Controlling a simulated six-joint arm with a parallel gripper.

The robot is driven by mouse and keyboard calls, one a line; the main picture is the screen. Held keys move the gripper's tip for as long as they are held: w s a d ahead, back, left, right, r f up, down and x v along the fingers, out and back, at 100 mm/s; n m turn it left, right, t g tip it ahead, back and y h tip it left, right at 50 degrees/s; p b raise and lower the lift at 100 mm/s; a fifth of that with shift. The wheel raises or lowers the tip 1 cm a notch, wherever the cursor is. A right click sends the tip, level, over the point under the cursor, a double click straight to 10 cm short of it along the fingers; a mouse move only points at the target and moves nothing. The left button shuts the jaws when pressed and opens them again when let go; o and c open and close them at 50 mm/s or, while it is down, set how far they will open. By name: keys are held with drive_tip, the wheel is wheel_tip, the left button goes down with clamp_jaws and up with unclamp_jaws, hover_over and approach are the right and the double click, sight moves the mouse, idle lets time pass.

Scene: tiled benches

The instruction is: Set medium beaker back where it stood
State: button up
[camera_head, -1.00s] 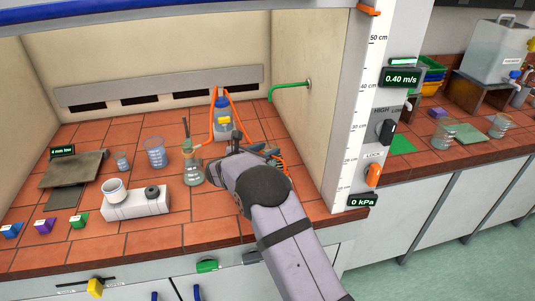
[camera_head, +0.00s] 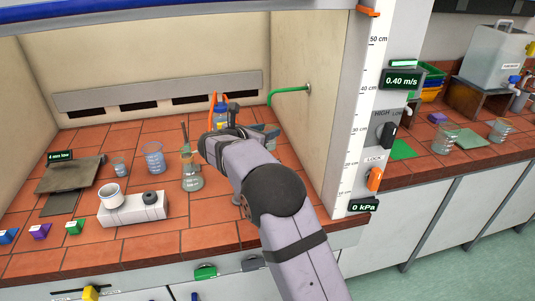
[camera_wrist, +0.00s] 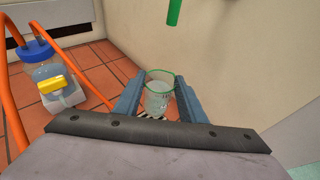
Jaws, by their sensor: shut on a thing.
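My gripper (camera_head: 268,135) reaches to the back right of the hood floor in the head view. In the wrist view its two blue-grey fingers (camera_wrist: 158,93) are shut on a clear glass beaker (camera_wrist: 158,98) with a green rim and what looks like clear liquid inside. The beaker looks upright. Dark slots show beneath it, and I cannot tell whether it touches them.
A blue-capped bottle (camera_wrist: 45,70) with orange tubing stands left of my gripper. A green spout (camera_wrist: 174,12) projects from the side wall above the beaker. A conical flask (camera_head: 191,178), a blue-tinted beaker (camera_head: 154,160) and a hotplate-like white block (camera_head: 135,210) stand further left.

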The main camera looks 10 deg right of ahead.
drive_tip(key=shift+f+p, duration=0.9)
drive_tip(key=shift+f, duration=3.9)
drive_tip(key=shift+f+b, duration=0.3)
drive_tip(key=o, duration=1.2)
drive_tip(key=shift+r, duration=0.1)
drive_tip(key=shift+o, duration=0.2)
drive_tip(key=shift+p, duration=0.3)
